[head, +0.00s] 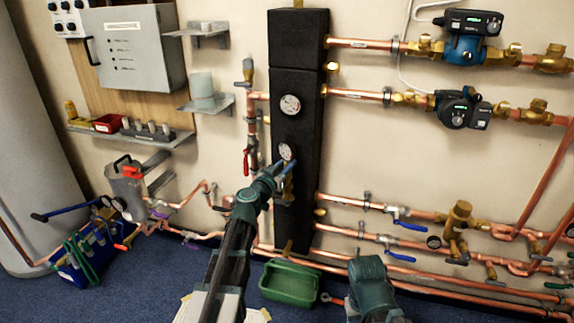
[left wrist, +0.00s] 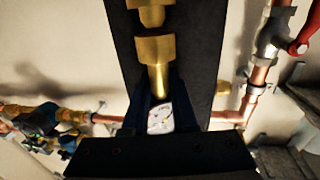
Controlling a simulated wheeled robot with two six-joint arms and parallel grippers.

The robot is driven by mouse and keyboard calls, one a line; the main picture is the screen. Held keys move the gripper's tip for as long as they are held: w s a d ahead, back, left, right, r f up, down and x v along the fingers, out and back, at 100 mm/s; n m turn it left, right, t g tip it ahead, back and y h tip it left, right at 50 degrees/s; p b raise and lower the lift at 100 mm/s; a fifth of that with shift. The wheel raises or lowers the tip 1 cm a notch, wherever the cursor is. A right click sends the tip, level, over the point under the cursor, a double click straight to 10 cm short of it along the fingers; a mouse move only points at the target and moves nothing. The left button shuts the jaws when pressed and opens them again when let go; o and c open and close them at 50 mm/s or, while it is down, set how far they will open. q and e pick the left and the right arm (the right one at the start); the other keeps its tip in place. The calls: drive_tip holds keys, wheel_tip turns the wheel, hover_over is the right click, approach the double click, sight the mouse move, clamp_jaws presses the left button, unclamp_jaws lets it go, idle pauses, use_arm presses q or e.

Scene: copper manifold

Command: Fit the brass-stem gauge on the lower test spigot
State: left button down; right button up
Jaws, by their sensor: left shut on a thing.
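A small round white-faced gauge (head: 286,151) is at the tip of my left gripper (head: 281,168), in front of the lower half of the black manifold block (head: 296,130). In the left wrist view its pale face (left wrist: 160,119) sits between the two dark fingers of the shut left gripper (left wrist: 160,112). A brass stem (left wrist: 157,80) runs from it toward a wider brass fitting (left wrist: 155,49). Another brass piece (left wrist: 152,13) lies beyond, in line. I cannot tell whether stem and spigot are joined.
Another gauge (head: 290,104) is on the block above. Copper pipes with valves and pumps (head: 466,108) run to the right. A red-handled valve (head: 246,162) stands close left of the block. A green tray (head: 289,283) sits below on the blue floor.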

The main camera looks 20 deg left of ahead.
use_arm(q)
drive_tip(key=shift+f+b, duration=0.95)
drive_tip(key=shift+f, duration=0.05)
idle(0.5)
drive_tip(key=c, duration=0.6)
unclamp_jaws()
drive_tip(key=v, duration=1.3)
drive_tip(key=shift+s+a, duration=0.1)
drive_tip(key=shift+s, duration=0.3)
